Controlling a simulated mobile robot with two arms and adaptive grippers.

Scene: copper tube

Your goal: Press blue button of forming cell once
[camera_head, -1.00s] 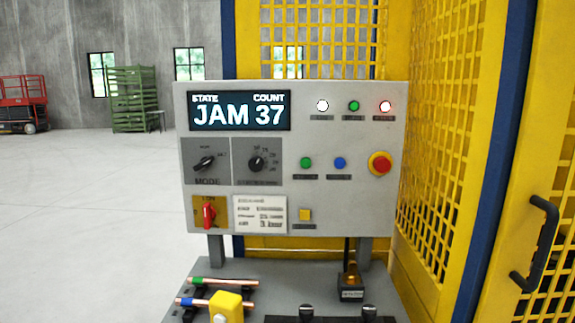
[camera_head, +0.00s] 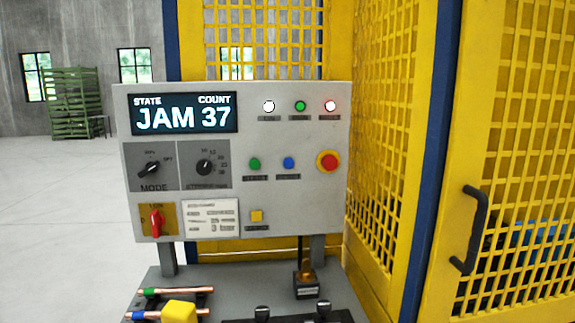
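The grey control panel (camera_head: 300,210) of the forming cell stands in the middle of the head view. Its blue button (camera_head: 289,163) sits right of the green button (camera_head: 254,164) and left of the red emergency stop (camera_head: 327,162). The display (camera_head: 185,114) reads STATE JAM, COUNT 37. Neither of my grippers is in view.
A yellow mesh cage with blue posts (camera_head: 428,160) stands behind and right of the panel, with a black door handle (camera_head: 474,230). Below the panel, a grey bench (camera_head: 235,290) holds copper tubes (camera_head: 180,291) and a yellow block (camera_head: 180,312). Open floor lies to the left.

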